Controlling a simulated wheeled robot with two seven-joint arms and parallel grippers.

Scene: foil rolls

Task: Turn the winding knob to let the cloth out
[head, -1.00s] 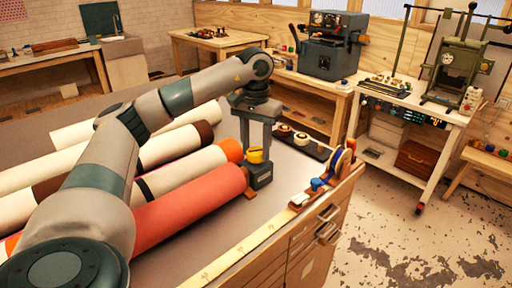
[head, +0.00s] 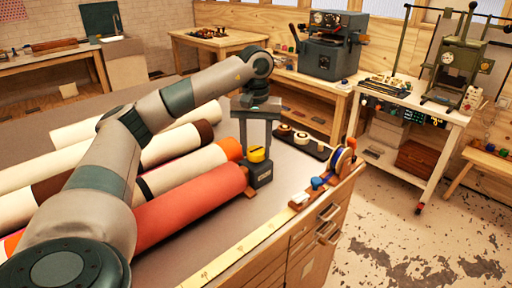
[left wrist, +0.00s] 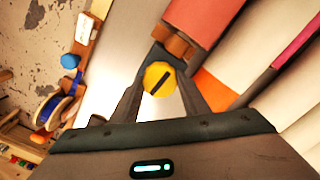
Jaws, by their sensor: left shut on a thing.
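The winding knob (head: 257,154) is a yellow disc with a dark bar across it, on top of a dark block (head: 259,174) at the right end of the red roll (head: 190,207). My left gripper (head: 257,151) reaches down over the block with its fingers on either side of the knob. In the left wrist view the knob (left wrist: 159,77) sits between the two fingertips, its dark bar slanting. The gripper is shut on the knob. Several cloth rolls lie side by side, partly hidden behind my left arm. My right gripper is not in view.
A dark tray (head: 307,145) with tape rolls lies behind the gripper. A yellow measuring strip (head: 225,260) runs along the front edge. Bare grey tabletop lies between strip and rolls.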

